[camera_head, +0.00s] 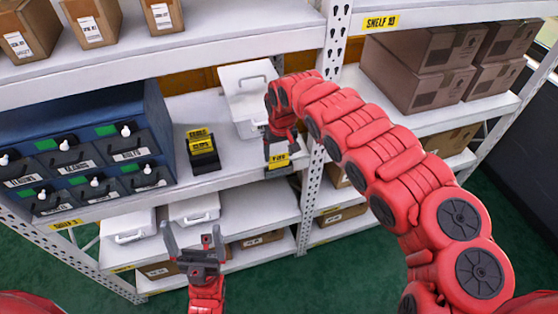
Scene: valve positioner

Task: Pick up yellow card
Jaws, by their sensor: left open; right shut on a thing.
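A yellow card (277,160) with dark print is at the tip of my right gripper (278,166). My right gripper is shut on it, in front of the middle shelf's edge and below the white bin. More yellow cards (200,139) stand in a small black holder (205,160) on the middle shelf, left of my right gripper. My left gripper (193,238) is open and empty, low in front of the lower shelf. My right gripper's fingers are small in view and partly hidden by the wrist.
A blue drawer cabinet (70,99) fills the shelf's left part. Closed white bins (195,208) sit below. Cardboard boxes (415,75) are at right.

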